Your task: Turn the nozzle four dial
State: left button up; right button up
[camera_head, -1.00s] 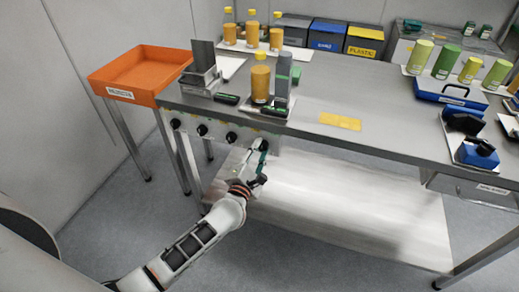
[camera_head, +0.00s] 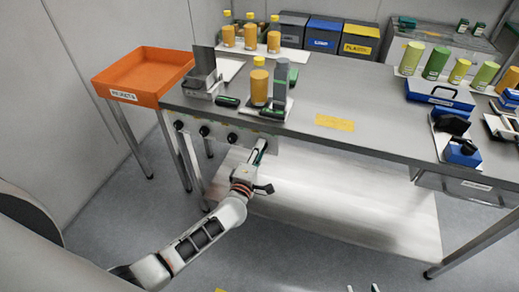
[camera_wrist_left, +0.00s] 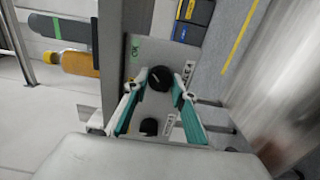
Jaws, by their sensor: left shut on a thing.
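A row of black dials runs along the table's front edge, with three in plain sight, the rightmost of them (camera_head: 232,137) left of my gripper. My left gripper (camera_head: 261,147) is at the front panel to the right of these and covers the dial there in the head view. In the left wrist view that round black dial (camera_wrist_left: 160,78) sits between the fingertips of my left gripper (camera_wrist_left: 161,74), which are shut on it. My right gripper (camera_head: 363,288) shows only as two fingertips, apart, at the bottom edge of the head view.
The steel table (camera_head: 385,115) holds orange bottles (camera_head: 259,84), a grey column (camera_head: 280,82) and a yellow label (camera_head: 335,123) above the dials. An orange tray (camera_head: 137,72) stands at the left. The floor before the table is clear.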

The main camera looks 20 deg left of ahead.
dwell(0.4)
pick_arm(q)
jog(key=o, duration=1.1)
jog(key=s, duration=1.2)
